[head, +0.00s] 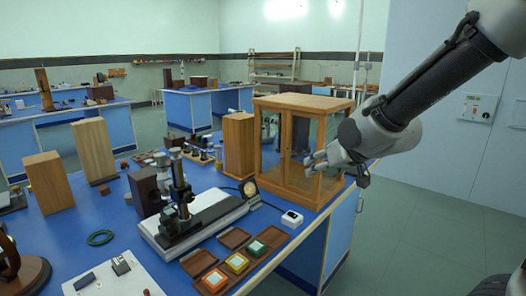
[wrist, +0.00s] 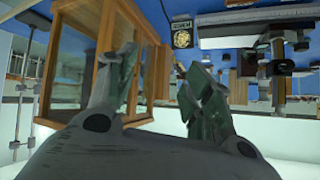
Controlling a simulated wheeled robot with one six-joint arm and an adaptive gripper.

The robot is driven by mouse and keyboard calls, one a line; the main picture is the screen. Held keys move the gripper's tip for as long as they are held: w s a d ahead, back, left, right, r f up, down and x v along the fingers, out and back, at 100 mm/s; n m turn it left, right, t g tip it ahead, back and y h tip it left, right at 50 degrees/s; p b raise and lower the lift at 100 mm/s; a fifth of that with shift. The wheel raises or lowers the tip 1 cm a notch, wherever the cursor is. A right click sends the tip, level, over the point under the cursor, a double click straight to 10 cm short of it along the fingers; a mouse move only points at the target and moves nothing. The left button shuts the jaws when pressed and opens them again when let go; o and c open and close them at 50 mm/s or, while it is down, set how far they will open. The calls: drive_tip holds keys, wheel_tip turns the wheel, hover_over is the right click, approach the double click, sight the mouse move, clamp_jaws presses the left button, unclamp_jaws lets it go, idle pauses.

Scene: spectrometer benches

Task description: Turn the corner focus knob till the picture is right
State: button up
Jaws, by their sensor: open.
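A dark optical instrument (head: 180,205) with an upright column stands on a pale base plate (head: 215,212) on the blue bench. A small round dial or screen (head: 249,188) is at the plate's far right end. The wrist view, upside down, shows a dark square panel with a speckled round picture (wrist: 182,38). The instrument's column also shows there (wrist: 280,62). I cannot make out which part is the corner focus knob. My gripper (head: 311,164) is open and empty, in front of the glazed wooden case; it also shows in the wrist view (wrist: 160,75), apart from the panel.
The glazed wooden case (head: 300,103) stands at the bench's right edge, close to my gripper. A small white box (head: 292,218) and trays with coloured squares (head: 237,262) lie near the front edge. Wooden blocks (head: 94,150) stand at left. Open floor (head: 430,225) is at right.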

drive_tip(key=s+d+r+m+g+h, duration=0.1)
drive_tip(key=s+d+g+h, duration=0.1)
drive_tip(key=s+d, duration=0.8)
drive_tip(key=s+d+r+m+g+h, duration=0.1)
drive_tip(key=s+d+r+g+h, duration=0.1)
drive_tip(key=s+d, duration=0.9)
drive_tip(key=s+g, duration=0.1)
drive_tip(key=s, duration=0.1)
drive_tip(key=shift+s+r+m+h, duration=0.3)
drive_tip(key=shift+s+m, duration=0.1)
drive_tip(key=shift+c, duration=0.2)
